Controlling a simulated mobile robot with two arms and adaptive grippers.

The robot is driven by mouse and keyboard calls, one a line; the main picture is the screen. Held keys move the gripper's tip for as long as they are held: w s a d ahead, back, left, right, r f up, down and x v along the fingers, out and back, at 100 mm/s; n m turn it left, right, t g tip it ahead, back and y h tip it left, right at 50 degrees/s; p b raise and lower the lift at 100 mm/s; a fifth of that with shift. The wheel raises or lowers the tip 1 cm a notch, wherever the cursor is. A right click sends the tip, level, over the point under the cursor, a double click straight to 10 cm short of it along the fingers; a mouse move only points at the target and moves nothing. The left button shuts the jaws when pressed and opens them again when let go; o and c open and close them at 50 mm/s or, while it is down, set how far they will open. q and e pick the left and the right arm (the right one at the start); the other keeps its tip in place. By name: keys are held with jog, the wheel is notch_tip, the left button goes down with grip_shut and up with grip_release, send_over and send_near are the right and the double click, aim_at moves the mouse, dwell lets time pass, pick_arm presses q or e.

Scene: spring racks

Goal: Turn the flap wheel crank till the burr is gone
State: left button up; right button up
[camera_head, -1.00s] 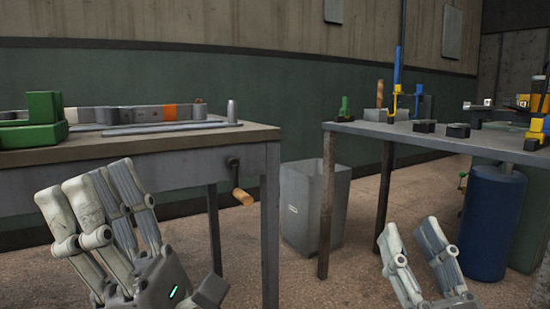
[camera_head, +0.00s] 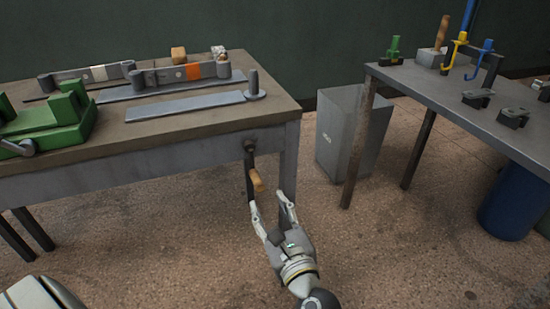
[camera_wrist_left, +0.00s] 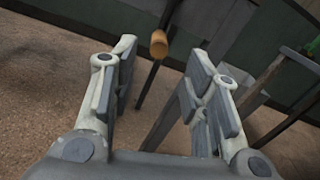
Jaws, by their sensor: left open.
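The crank has a dark arm (camera_head: 249,163) hanging from the front of the left bench near its right corner, with a wooden handle (camera_head: 257,180) at its lower end. My left gripper (camera_head: 268,202) is open just below the handle, fingers pointing up at it. In the left wrist view the handle (camera_wrist_left: 158,44) shows between and apparently beyond the two open fingertips (camera_wrist_left: 162,52), not gripped. On the bench lie a grey strip with an orange band (camera_head: 197,71) and one with a white band (camera_head: 98,73). I cannot make out a burr. My right gripper is not in view.
The left bench (camera_head: 200,125) has a green vise (camera_head: 50,128) and a flat grey bar (camera_head: 172,105) with an upright peg. A grey bin (camera_head: 345,140) stands between it and the right table (camera_head: 430,95). A blue drum (camera_head: 512,205) stands under that table.

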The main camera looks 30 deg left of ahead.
aim_at(257, 181)
pick_arm(q)
jog(key=shift+w+a+f, duration=0.2)
jog(key=shift+w+a, duration=0.15)
jog(key=x, duration=0.9)
jog(key=shift+w+a, duration=0.15)
jog(key=shift+a, duration=0.2)
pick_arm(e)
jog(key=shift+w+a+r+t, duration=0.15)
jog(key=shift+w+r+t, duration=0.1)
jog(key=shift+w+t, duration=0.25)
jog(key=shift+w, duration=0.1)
pick_arm(q)
grip_shut()
